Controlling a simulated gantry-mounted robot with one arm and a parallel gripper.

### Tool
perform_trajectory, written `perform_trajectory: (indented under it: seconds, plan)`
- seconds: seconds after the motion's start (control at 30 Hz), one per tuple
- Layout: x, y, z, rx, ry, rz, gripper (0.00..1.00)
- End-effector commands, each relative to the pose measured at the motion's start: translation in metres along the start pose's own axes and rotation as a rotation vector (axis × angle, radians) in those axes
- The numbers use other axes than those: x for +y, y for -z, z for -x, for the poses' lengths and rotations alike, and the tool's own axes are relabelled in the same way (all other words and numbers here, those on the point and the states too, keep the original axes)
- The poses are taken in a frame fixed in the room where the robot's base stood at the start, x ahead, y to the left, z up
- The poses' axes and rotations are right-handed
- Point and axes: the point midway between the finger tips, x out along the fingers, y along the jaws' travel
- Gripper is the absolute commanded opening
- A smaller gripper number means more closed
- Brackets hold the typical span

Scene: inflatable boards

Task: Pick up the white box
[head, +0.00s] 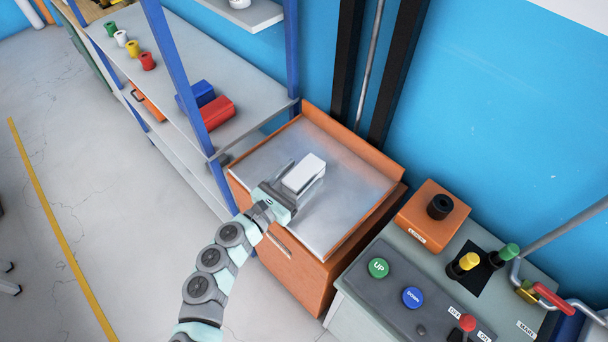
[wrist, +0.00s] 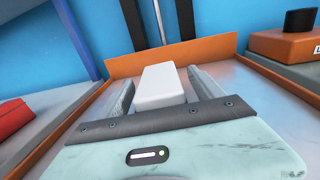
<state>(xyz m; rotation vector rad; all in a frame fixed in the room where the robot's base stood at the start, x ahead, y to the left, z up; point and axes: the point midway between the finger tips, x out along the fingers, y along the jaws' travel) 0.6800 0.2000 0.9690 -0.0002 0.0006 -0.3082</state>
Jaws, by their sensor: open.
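The white box (head: 304,173) is a small block on the metal top of the orange cabinet (head: 345,205). My gripper (head: 295,178) is open at the box, with one finger on each side of it. In the wrist view the white box (wrist: 161,86) lies between the two grey fingers of my gripper (wrist: 160,92), with a narrow gap showing at its sides.
An orange raised lip (wrist: 190,54) runs along the back of the cabinet top. A blue-posted shelf (head: 180,85) with red (head: 217,112) and blue (head: 195,95) boxes stands left. A control panel (head: 420,300) with buttons stands right. The metal top around the box is clear.

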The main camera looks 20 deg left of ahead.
Motion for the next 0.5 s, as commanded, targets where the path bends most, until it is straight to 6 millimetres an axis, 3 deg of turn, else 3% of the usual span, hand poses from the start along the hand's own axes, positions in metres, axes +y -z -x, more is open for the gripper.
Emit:
perform_trajectory:
  seconds: [0.13, 0.37, 0.5]
  plan:
    - [-0.001, -0.002, -0.017, -0.003, 0.001, 0.000, 0.76]
    - [0.000, 0.000, -0.018, -0.001, 0.000, -0.001, 0.76]
    - [0.000, 0.000, -0.018, -0.001, 0.000, 0.000, 0.67]
